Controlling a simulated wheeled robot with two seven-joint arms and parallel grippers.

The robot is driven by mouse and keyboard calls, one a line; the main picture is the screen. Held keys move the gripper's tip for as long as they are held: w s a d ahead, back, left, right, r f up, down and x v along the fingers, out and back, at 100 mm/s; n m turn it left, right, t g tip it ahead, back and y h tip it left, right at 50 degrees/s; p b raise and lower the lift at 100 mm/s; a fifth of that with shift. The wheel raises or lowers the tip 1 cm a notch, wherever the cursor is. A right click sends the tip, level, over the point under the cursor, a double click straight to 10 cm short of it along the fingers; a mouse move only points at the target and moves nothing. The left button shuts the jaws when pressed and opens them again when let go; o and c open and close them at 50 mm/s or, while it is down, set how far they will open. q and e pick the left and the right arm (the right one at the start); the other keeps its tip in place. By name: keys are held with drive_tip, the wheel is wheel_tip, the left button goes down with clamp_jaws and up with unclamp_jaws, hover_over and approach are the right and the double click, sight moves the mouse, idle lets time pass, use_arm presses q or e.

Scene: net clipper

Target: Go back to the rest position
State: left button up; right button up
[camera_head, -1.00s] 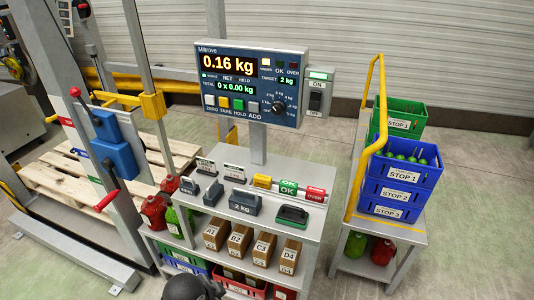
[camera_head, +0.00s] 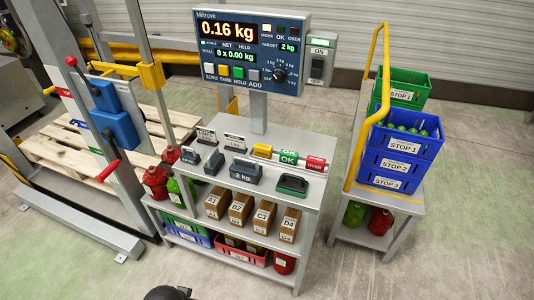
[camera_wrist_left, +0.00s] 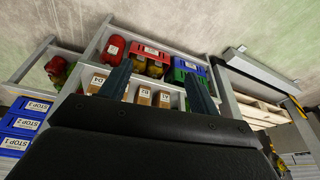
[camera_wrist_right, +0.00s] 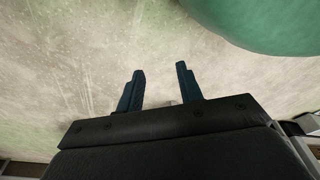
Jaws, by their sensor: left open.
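My left gripper (camera_wrist_left: 157,88) shows in the left wrist view with its two fingers wide apart and nothing between them. The shelves of the weighing stand, with boxes and crates, appear beyond the fingers, apart from them. My right gripper (camera_wrist_right: 160,72) shows in the right wrist view with its fingers apart and empty over bare floor. In the head view only a dark part of my own arm shows at the bottom edge; neither pair of fingers is visible there.
The weighing stand (camera_head: 258,200) carries a display (camera_head: 250,50) reading 0.16 kg. A side stand (camera_head: 407,210) holds stacked crates (camera_head: 402,150). A pallet (camera_head: 75,150) lies at left. A large green rounded thing (camera_wrist_right: 275,20) is near the right gripper. Floor at front right is clear.

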use_arm(q)
wheel_tip(320, 180, down, 26)
drive_tip(key=w+d+b, duration=0.1)
drive_tip(key=b, duration=0.1)
drive_tip(key=s+f+b, duration=0.1)
drive_tip(key=s+f, duration=0.3)
drive_tip(key=f, duration=0.8)
drive_tip(key=s+f+g, duration=0.1)
drive_tip(key=s+f, duration=0.3)
drive_tip(key=f, duration=0.7)
drive_tip(key=shift+d+f+g+b, duration=0.3)
drive_tip(key=shift+d+f+b, duration=0.05)
use_arm(e)
drive_tip(key=w+a+r, duration=0.3)
drive_tip(key=w+r, duration=0.2)
drive_tip(key=r, duration=0.2)
drive_tip(key=shift+a, duration=0.15)
drive_tip(key=shift+w, duration=0.15)
use_arm(q)
drive_tip(key=shift+w, duration=0.1)
use_arm(e)
drive_tip(key=shift+s, duration=0.2)
